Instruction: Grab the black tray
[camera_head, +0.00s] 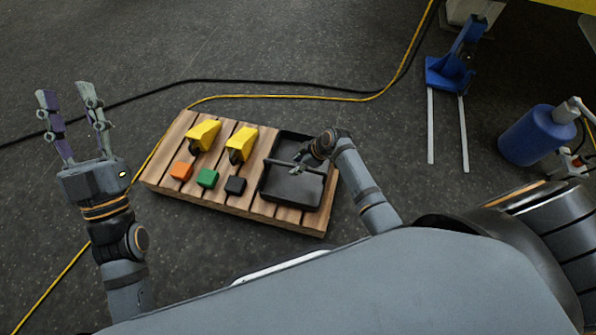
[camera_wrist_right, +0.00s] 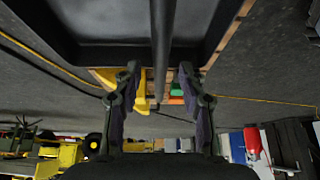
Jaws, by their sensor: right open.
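The black tray (camera_head: 297,195) sits at the right end of a wooden pallet, with a bar handle (camera_head: 281,164) across its middle. In the right wrist view the tray (camera_wrist_right: 105,52) fills the top, and its bar (camera_wrist_right: 163,45) runs down between my fingers. My right gripper (camera_head: 298,169) is at the bar; in the wrist view (camera_wrist_right: 160,82) its two fingers stand apart on either side of the bar, with gaps. My left gripper (camera_head: 64,92) is open and empty, left of the pallet. Part of the tray's far side is hidden by my right arm.
On the pallet (camera_head: 159,181) stand two yellow tools (camera_head: 203,135) (camera_head: 241,143) and an orange (camera_head: 181,171), a green (camera_head: 207,178) and a black block (camera_head: 235,186). Cables (camera_head: 300,95) cross the floor behind. A blue jack (camera_head: 449,75) and blue cylinder (camera_head: 527,135) stand right.

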